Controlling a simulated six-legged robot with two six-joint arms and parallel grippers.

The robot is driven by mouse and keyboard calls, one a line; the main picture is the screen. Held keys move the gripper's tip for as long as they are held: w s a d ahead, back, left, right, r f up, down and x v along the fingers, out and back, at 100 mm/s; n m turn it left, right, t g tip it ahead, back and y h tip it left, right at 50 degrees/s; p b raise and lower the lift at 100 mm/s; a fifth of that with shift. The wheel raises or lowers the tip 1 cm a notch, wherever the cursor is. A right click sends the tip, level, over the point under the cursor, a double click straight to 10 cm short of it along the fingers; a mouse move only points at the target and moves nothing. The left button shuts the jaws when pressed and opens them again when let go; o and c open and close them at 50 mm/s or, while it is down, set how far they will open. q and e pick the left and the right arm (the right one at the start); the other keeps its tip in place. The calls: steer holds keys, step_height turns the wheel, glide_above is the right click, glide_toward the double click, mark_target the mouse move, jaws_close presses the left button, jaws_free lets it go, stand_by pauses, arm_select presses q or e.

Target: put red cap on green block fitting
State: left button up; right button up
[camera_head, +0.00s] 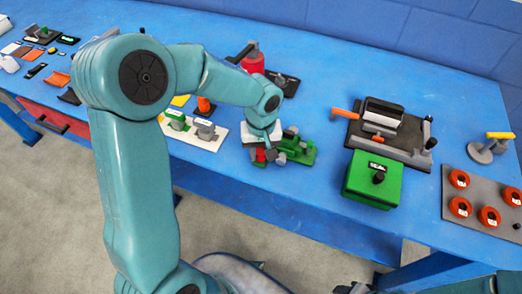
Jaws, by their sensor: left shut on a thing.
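The green block fitting (299,152) stands on the blue table near its front edge, right of my left gripper. My left gripper (266,150) points down beside its left end and is shut on a small red cap (260,156). The cap is partly covered by the gripper, and I cannot tell whether it touches the fitting. My right gripper is out of view; only teal parts of my body show at the bottom right.
A green box (373,180) and a dark tray with a black handle (388,135) stand to the right. A grey plate with red rings (487,203) is at far right. A red cylinder (252,62) stands behind my arm. A white plate (196,131) lies left.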

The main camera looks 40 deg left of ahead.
mark_target(261, 153)
arm_select(q)
steer(key=o, duration=1.4)
steer(key=shift+o, duration=0.2)
steer(key=shift+r+p, duration=2.6)
steer(key=shift+r, duration=1.2)
